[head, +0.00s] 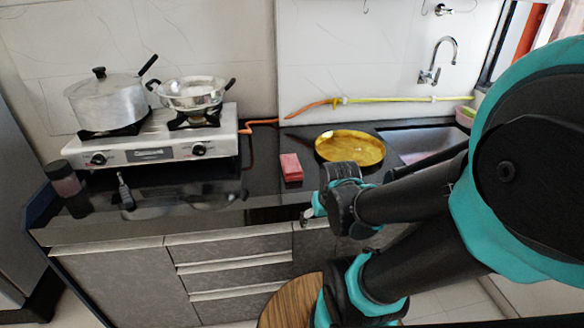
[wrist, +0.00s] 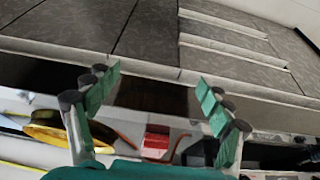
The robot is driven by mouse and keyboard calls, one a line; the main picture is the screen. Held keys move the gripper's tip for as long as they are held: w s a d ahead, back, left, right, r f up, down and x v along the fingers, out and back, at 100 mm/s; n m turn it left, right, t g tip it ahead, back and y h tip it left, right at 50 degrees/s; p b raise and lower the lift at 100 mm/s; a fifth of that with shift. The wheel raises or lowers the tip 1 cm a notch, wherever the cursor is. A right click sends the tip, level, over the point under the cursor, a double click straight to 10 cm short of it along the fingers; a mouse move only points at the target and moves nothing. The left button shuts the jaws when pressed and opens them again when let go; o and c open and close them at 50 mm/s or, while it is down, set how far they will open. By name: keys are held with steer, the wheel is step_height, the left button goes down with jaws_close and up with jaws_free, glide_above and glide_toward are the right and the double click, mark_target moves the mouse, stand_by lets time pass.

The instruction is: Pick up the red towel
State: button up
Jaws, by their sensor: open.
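The red towel (head: 291,168) is a small folded block lying on the dark countertop, between the stove and a golden round dish. My gripper (head: 313,209) is near the counter's front edge in the head view, in front of the towel and a little to its right, apart from it. In the wrist view the towel (wrist: 156,141) shows low in the middle, beyond the gap between my fingers. There my gripper (wrist: 157,92) has its green-padded fingers spread wide with nothing between them.
The golden dish (head: 350,148) sits just right of the towel, with a sink (head: 425,142) beyond it. A stove (head: 150,140) with a pot (head: 108,102) and a pan (head: 192,94) stands left. An orange hose (head: 308,108) runs behind. A round wooden top (head: 292,303) is below.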

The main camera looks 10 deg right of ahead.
steer(key=w+a+r, duration=0.2)
steer(key=w+r, duration=0.6)
steer(key=w, duration=0.4)
steer(key=w+a+r, duration=0.2)
steer(key=w+r, duration=0.7)
steer(key=w, duration=0.3)
glide_toward(291, 163)
steer(key=x, duration=0.5)
steer(key=shift+d, duration=0.15)
steer(key=shift+x, duration=2.6)
steer(key=shift+c, duration=0.3)
steer(key=c, duration=1.3)
steer(key=shift+r, duration=0.2)
step_height(291, 163, up, 20)
